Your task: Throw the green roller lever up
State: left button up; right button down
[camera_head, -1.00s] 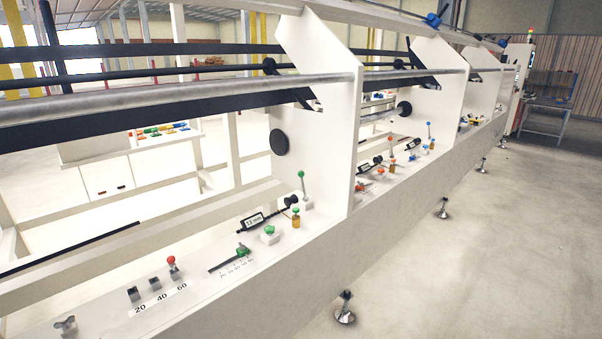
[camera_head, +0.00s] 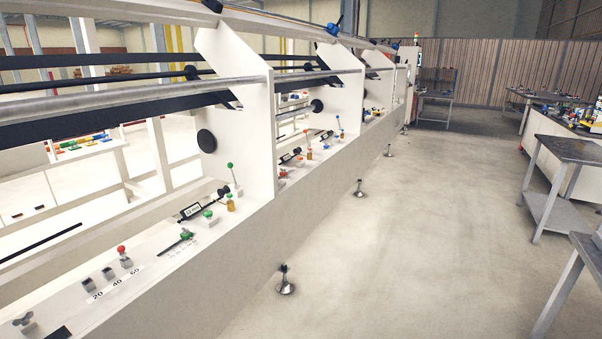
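A lever with a red ball top (camera_head: 122,253) stands nearer, by the 20, 40, 60 marks. Neither of my grippers is in view.
The white rack (camera_head: 190,285) runs from lower left into the distance, with metal feet (camera_head: 285,283) standing out on the floor. Open concrete floor (camera_head: 400,240) lies to its right. Grey tables (camera_head: 570,150) stand along the right edge.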

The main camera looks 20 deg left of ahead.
aim_at(230, 164)
jog(key=z, duration=0.35)
jog(key=k, duration=0.5)
jog(key=z, duration=0.1)
jog(key=i, duration=1.65)
jog(key=u, duration=1.25)
jog(key=i, duration=1.05)
jog(key=u, duration=1.15)
